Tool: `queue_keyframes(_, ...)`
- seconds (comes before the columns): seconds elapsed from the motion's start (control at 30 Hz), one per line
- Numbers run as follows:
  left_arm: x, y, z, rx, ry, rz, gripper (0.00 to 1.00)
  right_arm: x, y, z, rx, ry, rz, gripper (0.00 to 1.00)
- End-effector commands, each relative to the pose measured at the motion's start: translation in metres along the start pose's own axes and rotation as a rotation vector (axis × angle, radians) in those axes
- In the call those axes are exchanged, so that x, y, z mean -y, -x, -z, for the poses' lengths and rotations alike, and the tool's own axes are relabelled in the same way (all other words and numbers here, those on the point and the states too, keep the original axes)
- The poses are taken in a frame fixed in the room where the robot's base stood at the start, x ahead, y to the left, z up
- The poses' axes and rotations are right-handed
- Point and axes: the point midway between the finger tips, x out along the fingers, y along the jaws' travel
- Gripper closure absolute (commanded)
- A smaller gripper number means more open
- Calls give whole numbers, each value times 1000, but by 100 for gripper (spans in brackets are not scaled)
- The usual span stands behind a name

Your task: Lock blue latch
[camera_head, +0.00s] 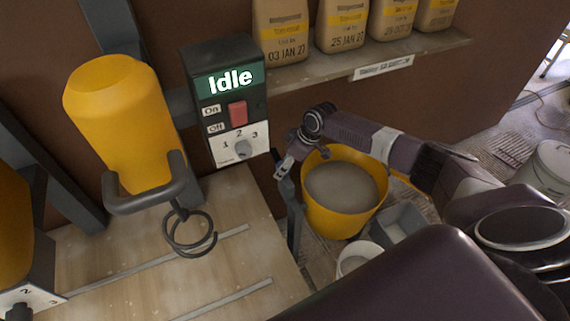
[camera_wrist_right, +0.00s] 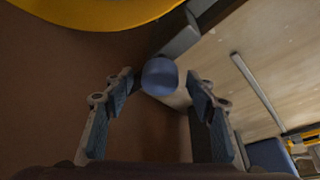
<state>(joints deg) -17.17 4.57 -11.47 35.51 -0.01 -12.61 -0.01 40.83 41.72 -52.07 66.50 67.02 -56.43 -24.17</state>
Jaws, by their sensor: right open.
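A round blue knob (camera_wrist_right: 160,76), which looks like the blue latch, shows in the right wrist view. It lies between and just beyond the fingertips of my right gripper (camera_wrist_right: 163,86). The fingers are open, one on each side of it, and I cannot tell whether they touch it. In the head view my right gripper (camera_head: 287,160) is beside the wooden bench edge, near the yellow bucket (camera_head: 327,217). I cannot make out the blue knob there. My left gripper is not in view.
A control box (camera_head: 226,100) reading "Idle" with a red switch stands left of my right gripper. A yellow mixer (camera_head: 118,115) with a grey handle is over the wooden bench (camera_head: 105,255). Paper bags (camera_head: 340,25) line a shelf behind. A white bucket (camera_head: 355,260) is lower down.

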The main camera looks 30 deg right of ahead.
Motion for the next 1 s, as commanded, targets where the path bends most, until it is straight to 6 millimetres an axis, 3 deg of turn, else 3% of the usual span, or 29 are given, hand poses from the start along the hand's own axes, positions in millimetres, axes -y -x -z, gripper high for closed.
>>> queue_keyframes(0.2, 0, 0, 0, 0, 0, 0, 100, 0, 0, 0, 0, 0, 0, 50)
queue_keyframes(0.67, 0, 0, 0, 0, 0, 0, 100, 0, 0, 0, 0, 0, 0, 100)
queue_keyframes(1.0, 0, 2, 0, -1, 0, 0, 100, 5, -3, 9, -2, -10, -3, 100)
